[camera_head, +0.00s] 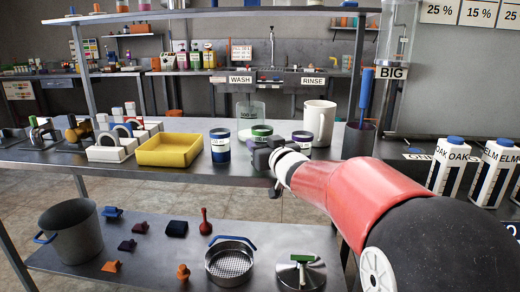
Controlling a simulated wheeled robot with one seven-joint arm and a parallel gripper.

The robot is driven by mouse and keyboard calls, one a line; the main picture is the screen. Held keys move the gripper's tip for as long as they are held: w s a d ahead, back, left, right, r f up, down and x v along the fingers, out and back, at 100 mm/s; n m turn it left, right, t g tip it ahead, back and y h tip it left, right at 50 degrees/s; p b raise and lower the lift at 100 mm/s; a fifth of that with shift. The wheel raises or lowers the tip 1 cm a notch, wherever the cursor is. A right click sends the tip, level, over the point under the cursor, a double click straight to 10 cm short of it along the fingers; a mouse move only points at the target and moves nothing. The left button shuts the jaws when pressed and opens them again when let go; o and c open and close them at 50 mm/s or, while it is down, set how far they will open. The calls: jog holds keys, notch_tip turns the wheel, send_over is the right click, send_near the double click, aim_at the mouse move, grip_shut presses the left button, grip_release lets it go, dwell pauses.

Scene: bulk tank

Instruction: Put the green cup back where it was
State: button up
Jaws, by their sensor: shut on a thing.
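The green cup (262,130) shows a green rim and a pale band. It is upright over the steel bench's upper surface, right of centre. My gripper (264,155) is in front of it and shut on it, hiding its lower part. I cannot tell whether its base touches the bench. A blue-rimmed cup (220,148) stands to its left, apart from it. A purple-rimmed cup (302,140) stands close on its right.
A clear beaker (248,112) stands behind the green cup, and a white pitcher (320,120) behind right. A yellow tray (169,150) is left of the blue-rimmed cup. A blue-handled tool in a dark holder (358,140) stands right. Bare bench (185,185) lies in front.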

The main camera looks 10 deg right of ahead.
jog(key=shift+w+a+f, duration=0.1)
jog(key=shift+w+f, duration=0.5)
jog(key=shift+f, duration=0.05)
jog(key=shift+f, duration=0.1)
jog(key=o, duration=1)
jog(key=shift+o, duration=0.2)
jog(key=v, duration=1.2)
